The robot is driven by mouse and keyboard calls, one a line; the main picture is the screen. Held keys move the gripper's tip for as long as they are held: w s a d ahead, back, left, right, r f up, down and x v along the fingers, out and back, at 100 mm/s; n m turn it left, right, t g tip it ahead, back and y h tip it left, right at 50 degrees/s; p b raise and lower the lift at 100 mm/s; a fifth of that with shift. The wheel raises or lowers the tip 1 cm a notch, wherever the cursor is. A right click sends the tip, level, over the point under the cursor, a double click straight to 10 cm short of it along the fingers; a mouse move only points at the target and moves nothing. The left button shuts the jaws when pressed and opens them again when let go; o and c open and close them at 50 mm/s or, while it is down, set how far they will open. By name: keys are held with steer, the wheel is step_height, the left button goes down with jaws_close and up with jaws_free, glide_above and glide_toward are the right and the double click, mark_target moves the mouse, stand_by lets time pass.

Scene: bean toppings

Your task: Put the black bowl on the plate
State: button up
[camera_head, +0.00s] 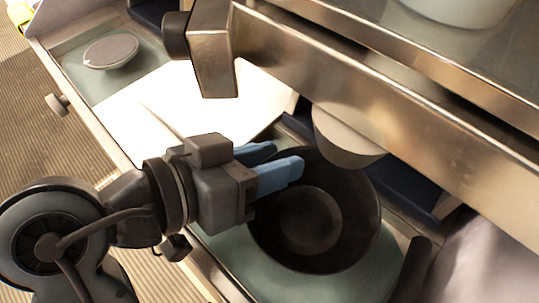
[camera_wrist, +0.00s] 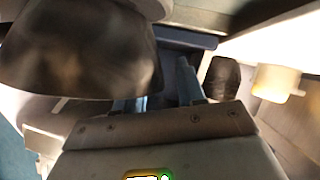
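The black bowl (camera_head: 335,240) sits upright in an open drawer in the head view, right of my gripper. My gripper (camera_head: 272,162) has two blue fingers with a gap between them. The fingers reach over the bowl's upper left rim; I cannot tell whether they touch it. In the wrist view, the fingers (camera_wrist: 160,90) stand apart with nothing clearly held between them. A large dark blurred shape fills the upper left there; I cannot tell if it is the bowl. I cannot make out a plate for certain.
A grey round dish or lid (camera_head: 110,50) lies at the drawer's far left. A bright white flat surface (camera_head: 165,105) lies in the middle. A pale rounded vessel (camera_head: 345,138) sits just above the bowl. A metal edge with a knob (camera_head: 213,50) overhangs the drawer.

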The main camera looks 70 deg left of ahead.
steer(key=shift+r, duration=0.15)
steer(key=b+v, duration=0.1)
steer(key=v, duration=1.1)
